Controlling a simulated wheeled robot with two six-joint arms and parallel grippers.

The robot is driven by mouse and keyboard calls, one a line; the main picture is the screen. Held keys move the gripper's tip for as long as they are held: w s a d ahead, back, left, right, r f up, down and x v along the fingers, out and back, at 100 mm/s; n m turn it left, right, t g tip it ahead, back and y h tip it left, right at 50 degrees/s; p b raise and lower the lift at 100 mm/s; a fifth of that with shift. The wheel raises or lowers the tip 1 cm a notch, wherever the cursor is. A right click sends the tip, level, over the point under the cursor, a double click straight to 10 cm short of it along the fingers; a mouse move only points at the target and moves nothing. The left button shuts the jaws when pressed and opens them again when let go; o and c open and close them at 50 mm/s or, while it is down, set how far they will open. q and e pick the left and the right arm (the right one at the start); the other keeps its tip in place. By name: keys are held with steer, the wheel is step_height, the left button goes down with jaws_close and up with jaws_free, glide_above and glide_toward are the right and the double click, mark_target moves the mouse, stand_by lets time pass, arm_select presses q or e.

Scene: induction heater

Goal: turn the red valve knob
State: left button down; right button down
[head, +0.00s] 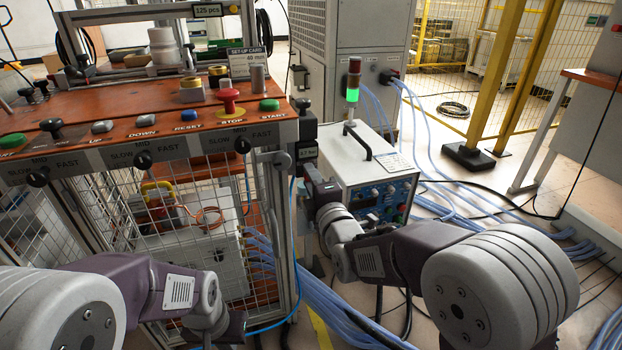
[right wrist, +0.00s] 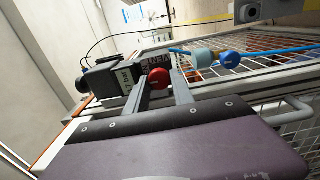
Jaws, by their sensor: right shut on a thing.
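The red valve knob (right wrist: 158,77) shows in the right wrist view, a round ball beside a dark block with a small display. My right gripper (right wrist: 161,88) has one finger on each side of it and is shut on it. In the head view my right gripper (head: 307,174) is at the right side of the workbench frame, and the red knob cannot be made out there. My left gripper (head: 235,326) is low in the head view, in front of the bench's mesh, and its fingers cannot be made out.
The orange bench top (head: 140,115) carries several buttons. A white power unit (head: 368,165) stands right of the bench, with blue hoses around it.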

steer(key=shift+f, duration=0.1)
steer(key=c, duration=1.1)
jaws_free()
steer(key=shift+s, duration=0.1)
steer(key=b+v, duration=0.1)
steer(key=v, duration=0.8)
